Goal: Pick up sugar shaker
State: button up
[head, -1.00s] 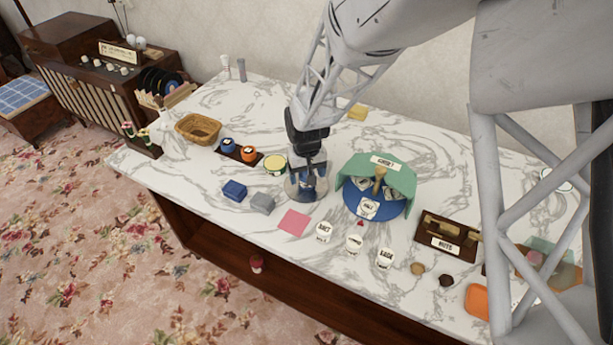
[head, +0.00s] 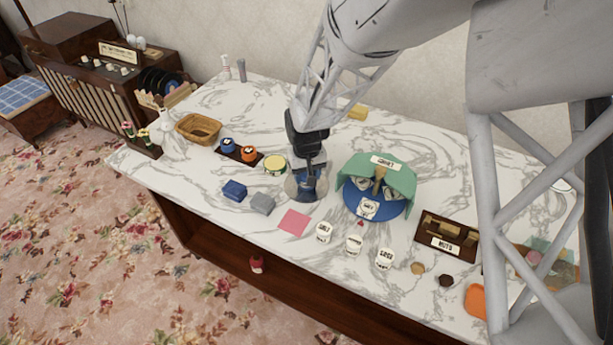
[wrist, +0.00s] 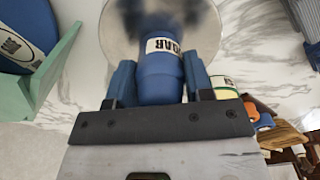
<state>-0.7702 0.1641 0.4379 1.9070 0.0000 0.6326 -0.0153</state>
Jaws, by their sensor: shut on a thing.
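The sugar shaker (wrist: 162,78) is blue with a white label that reads like "SUGAR", partly cut off. In the wrist view it sits between the two blue fingers of my gripper (wrist: 160,88), which is shut on it. A round silver tray (wrist: 118,38) lies beyond the shaker. In the head view my gripper (head: 313,185) points down over the same silver tray (head: 291,189), and mostly hides the shaker. I cannot tell whether the shaker still touches the tray.
A blue round stand with a green cover (head: 401,174) is close to the right. Small white labelled pots (head: 354,245) stand in front, near a pink square (head: 293,222). A yellow-topped tin (head: 275,164) and grey block (head: 263,204) are to the left.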

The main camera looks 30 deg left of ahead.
jog(key=shift+r, duration=0.15)
jog(key=shift+c, duration=0.2)
jog(key=shift+r, duration=4.9)
jog(key=shift+w, duration=0.15)
